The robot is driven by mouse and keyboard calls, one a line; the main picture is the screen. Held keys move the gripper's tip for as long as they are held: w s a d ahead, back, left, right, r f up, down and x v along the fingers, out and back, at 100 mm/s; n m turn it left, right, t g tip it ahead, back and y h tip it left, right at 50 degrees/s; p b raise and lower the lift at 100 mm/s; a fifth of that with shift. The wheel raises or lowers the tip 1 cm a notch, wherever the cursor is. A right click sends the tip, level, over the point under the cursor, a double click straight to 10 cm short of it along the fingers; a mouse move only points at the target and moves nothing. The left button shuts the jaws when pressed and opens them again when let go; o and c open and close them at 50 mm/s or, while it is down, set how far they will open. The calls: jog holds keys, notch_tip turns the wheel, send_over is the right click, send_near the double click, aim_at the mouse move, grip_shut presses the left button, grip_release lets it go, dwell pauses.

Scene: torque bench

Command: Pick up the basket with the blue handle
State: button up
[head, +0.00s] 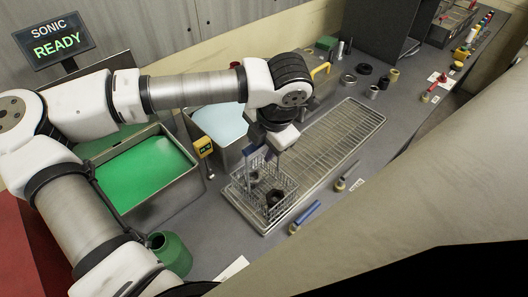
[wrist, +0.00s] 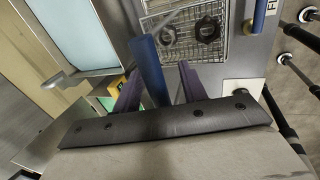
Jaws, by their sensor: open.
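The wire basket (head: 283,201) stands on the near end of the drain rack and holds dark ring-shaped parts (head: 275,196). In the wrist view the basket (wrist: 226,42) is at the top, with two dark knob-like parts inside. Its blue handle (head: 253,154) is raised above the basket and partly hidden by my gripper in the head view. In the wrist view the blue handle (wrist: 148,68) runs between the two fingers of my gripper (wrist: 157,82). The jaws are open, with a gap beside the handle.
A tank with green liquid (head: 147,172) and one with pale blue liquid (head: 222,125) stand left of the metal rack (head: 345,135). A blue-handled tool (head: 307,214) lies right of the basket. A green bottle (head: 172,256) stands in front.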

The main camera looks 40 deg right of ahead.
grip_shut()
jog(key=shift+r, duration=0.1)
dwell(0.4)
